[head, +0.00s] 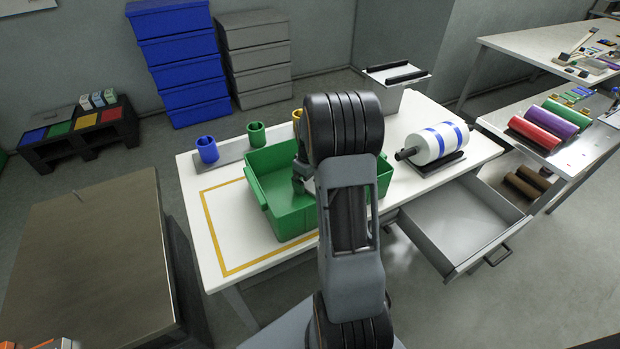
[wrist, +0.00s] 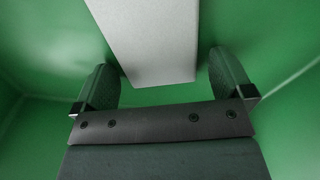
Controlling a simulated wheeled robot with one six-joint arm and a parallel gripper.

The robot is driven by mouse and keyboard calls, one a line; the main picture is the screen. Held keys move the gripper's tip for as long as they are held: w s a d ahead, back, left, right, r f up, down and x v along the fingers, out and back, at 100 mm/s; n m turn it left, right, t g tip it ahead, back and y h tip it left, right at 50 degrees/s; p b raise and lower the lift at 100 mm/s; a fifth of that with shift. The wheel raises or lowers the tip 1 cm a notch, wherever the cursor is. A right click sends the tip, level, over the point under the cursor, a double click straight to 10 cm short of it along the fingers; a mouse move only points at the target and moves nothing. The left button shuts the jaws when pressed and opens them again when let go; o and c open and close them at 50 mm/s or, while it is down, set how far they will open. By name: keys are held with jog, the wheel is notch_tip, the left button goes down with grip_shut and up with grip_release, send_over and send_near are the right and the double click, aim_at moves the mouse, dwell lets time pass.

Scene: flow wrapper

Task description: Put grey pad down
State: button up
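The grey pad (wrist: 145,40) is a pale flat-faced block in the wrist view, inside the green bin (head: 285,215). My gripper (wrist: 161,72) is down in the bin with its fingers spread on either side of the pad's near end. The left finger is close beside the pad, and a gap shows between the pad and the right finger. The green bin walls (wrist: 35,60) fill the rest of the wrist view. In the head view my arm hides the pad and most of my gripper. Whether the pad rests flat on the bin floor cannot be told.
The bin stands on a white table (head: 225,215) with a yellow outline. Blue (head: 207,150) and green (head: 256,134) cups stand behind it. A white roll with blue bands (head: 436,143) is to the right, above an open drawer (head: 460,225). The table's left part is clear.

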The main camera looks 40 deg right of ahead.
aim_at(310, 181)
notch_tip(310, 181, up, 12)
jog(key=f+p, duration=0.1)
jog(key=s+a+r+m+t, duration=0.3)
jog(key=s+a, duration=1.2)
jog(key=a, duration=0.5)
jog(key=shift+r, duration=0.35)
jog(key=shift+s+d+r, duration=0.1)
